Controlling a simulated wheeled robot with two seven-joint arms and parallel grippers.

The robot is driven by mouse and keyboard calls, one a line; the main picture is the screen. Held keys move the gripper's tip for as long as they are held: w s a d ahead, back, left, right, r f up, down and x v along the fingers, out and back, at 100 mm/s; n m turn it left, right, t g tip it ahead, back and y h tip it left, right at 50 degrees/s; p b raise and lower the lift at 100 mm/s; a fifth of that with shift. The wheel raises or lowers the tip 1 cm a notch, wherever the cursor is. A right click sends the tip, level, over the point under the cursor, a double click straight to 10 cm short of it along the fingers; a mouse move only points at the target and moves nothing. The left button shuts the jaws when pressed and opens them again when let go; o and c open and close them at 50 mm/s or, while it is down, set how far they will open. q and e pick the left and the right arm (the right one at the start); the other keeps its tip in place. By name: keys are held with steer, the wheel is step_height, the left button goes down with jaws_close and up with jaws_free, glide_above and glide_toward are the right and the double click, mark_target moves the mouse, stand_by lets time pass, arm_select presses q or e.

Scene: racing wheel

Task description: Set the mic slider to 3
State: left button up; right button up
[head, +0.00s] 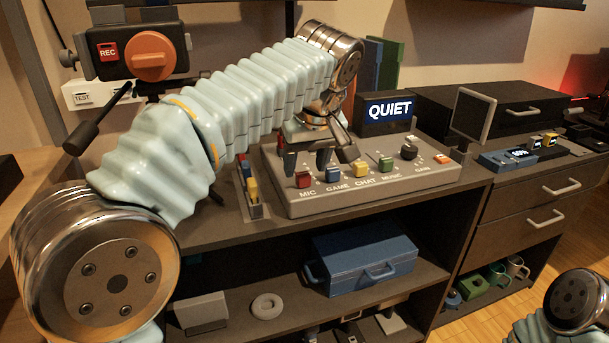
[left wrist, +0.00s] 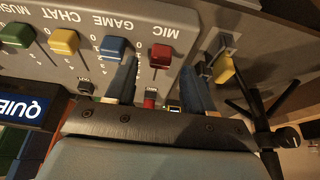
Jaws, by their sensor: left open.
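The mixer panel (head: 430,180) lies on the desk, with a row of coloured slider caps. The red mic slider cap (head: 303,179) is at the panel's near left, close to the MIC label; its scale number cannot be read. My left gripper (head: 308,166) is open, pointing down over the panel's left part. In the left wrist view, which is upside down, the red cap (left wrist: 160,55) appears between the two fingers (left wrist: 160,68), with a visible gap on each side. Whether the fingertips are level with the cap cannot be told. My right gripper is out of view.
The blue game cap (head: 332,174), yellow chat cap (head: 361,168) and green music cap (head: 386,163) line up to the right. A small rack with coloured blocks (head: 250,186) stands left of the panel. A lit QUIET sign (head: 390,110) stands behind.

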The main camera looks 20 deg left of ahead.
mark_target(303, 179)
arm_select(q)
steer(key=shift+x, duration=1.3)
jaws_close()
